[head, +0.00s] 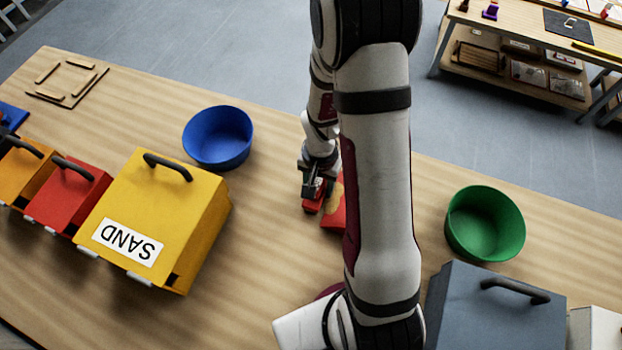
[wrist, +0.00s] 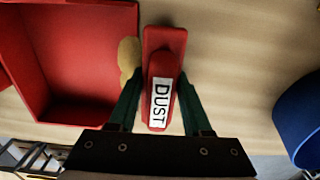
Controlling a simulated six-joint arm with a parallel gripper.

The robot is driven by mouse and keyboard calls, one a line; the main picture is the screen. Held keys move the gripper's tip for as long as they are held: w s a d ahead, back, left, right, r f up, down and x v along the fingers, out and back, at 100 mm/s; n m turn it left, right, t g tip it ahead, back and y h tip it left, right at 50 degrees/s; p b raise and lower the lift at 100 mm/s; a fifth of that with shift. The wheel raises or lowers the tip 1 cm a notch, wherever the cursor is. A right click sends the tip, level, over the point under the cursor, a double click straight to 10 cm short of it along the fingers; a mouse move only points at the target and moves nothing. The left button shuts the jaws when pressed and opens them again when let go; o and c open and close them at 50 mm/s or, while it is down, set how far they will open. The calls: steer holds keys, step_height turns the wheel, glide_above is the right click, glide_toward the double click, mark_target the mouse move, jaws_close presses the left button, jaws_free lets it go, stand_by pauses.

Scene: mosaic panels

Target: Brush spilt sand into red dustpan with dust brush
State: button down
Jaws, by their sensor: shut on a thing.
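The red dust brush (wrist: 164,45) has a white label reading DUST. In the wrist view it stands between the two green fingers of my gripper (wrist: 160,82), which is shut on it. The red dustpan (wrist: 75,112) is at the upper left there, its hollow facing the camera. A small tan heap of sand (wrist: 128,58) lies between the pan and the brush, close against the brush's left side. In the head view my gripper (head: 314,186) holds the brush (head: 312,206) low at the table; my arm partly hides the dustpan (head: 332,218).
A blue bowl (head: 218,138) stands left of my gripper, and a green bowl (head: 485,224) to the right. A yellow box labelled SAND (head: 150,215), a red box (head: 68,198) and an orange box are at left. A grey box (head: 495,315) is at lower right.

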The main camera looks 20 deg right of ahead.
steer(key=shift+s+d, duration=0.25)
steer(key=shift+s, duration=0.05)
steer(key=shift+r, duration=4.25)
